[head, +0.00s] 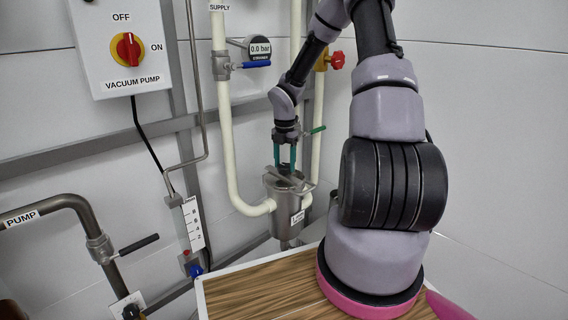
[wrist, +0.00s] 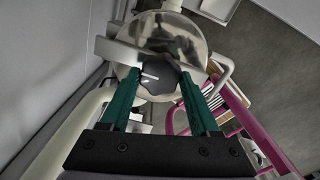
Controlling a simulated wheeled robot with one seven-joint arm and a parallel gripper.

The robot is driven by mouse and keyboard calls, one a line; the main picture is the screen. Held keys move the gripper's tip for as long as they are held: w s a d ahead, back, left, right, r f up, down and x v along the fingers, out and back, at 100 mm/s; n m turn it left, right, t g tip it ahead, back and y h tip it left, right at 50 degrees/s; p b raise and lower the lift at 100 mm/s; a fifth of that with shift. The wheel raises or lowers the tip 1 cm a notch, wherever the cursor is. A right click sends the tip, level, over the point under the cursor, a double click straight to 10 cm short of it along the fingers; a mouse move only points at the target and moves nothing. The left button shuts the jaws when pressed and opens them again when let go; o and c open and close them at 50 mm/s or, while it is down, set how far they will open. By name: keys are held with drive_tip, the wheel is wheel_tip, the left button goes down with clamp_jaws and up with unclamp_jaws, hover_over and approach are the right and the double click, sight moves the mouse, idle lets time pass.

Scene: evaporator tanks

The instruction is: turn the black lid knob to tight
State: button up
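The black lid knob (wrist: 160,77) with a white pointer line sits on the round metal lid (wrist: 180,32) in the wrist view. The pointer line runs roughly sideways, to the left. My gripper (wrist: 160,80) has green fingers spread apart, one tip at each side of the knob. I cannot tell whether the tips touch it. In the head view my gripper (head: 285,160) points down at the top of a small metal vessel (head: 284,214). The knob is hard to make out there.
A metal bar crosses the lid (wrist: 122,50) near the knob. Pale pipes (head: 228,130) run close on both sides of the vessel. A vacuum pump switch box (head: 121,45), a pressure gauge (head: 260,49) and a red-handled valve (head: 336,60) are nearby. A wooden tabletop (head: 260,290) lies in front.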

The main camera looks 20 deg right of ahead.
drive_tip(key=c, duration=0.3)
